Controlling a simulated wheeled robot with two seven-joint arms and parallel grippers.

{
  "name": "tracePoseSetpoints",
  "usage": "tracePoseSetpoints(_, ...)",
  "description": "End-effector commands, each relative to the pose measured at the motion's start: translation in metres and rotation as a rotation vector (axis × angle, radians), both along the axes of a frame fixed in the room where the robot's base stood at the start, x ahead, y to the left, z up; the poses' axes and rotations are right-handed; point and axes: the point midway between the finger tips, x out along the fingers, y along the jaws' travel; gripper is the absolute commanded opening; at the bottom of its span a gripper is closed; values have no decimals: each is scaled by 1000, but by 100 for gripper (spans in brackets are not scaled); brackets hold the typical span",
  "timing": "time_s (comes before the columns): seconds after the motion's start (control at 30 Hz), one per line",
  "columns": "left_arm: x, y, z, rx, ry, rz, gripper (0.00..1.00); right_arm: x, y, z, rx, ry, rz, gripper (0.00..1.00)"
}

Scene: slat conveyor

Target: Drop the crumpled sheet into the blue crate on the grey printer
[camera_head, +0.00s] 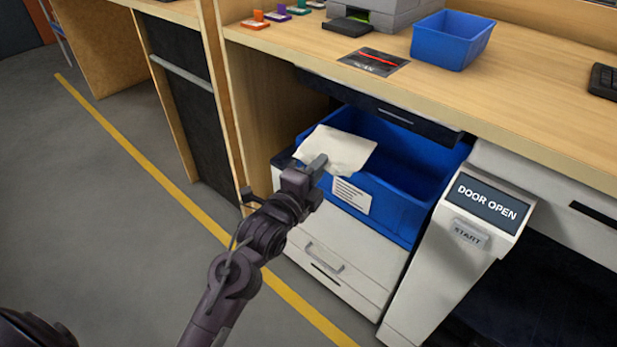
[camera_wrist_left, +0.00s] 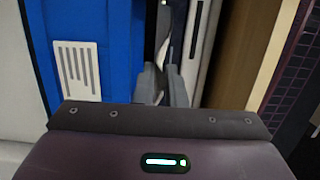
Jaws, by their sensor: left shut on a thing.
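A crumpled off-white sheet (camera_head: 338,150) is pinched in my left gripper (camera_head: 317,166), which is shut on its near edge. In the head view the sheet overlaps the left end of a large blue crate (camera_head: 404,214); its exact height over the crate is unclear. The crate sits on a pale grey printer-like unit (camera_head: 345,257) with a drawer, under the counter. The sheet hides part of the crate's left rim. In the left wrist view a thin strip of the sheet (camera_wrist_left: 159,85) shows between the fingers, beside the crate's blue wall (camera_wrist_left: 108,40). My right gripper is not in view.
The wooden counter (camera_head: 520,95) overhangs the crate's back. On it stand a smaller blue bin (camera_head: 452,40) and a grey machine (camera_head: 385,12). A panel reading DOOR OPEN (camera_head: 487,206) stands right of the crate. The floor at left is clear, with a yellow line (camera_head: 150,165).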

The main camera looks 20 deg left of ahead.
Motion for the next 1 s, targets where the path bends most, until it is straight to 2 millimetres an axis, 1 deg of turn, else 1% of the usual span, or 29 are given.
tracePoseSetpoints(0.03,5,-2,-3,-2,-2,1,0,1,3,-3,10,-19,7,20)
tracePoseSetpoints(0.23,24,-10,-4,-1,-2,-1,0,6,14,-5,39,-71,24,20)
tracePoseSetpoints(0.47,45,-18,-5,1,-2,-1,0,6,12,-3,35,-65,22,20)
tracePoseSetpoints(1.0,94,-38,-13,0,-1,0,0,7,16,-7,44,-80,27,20)
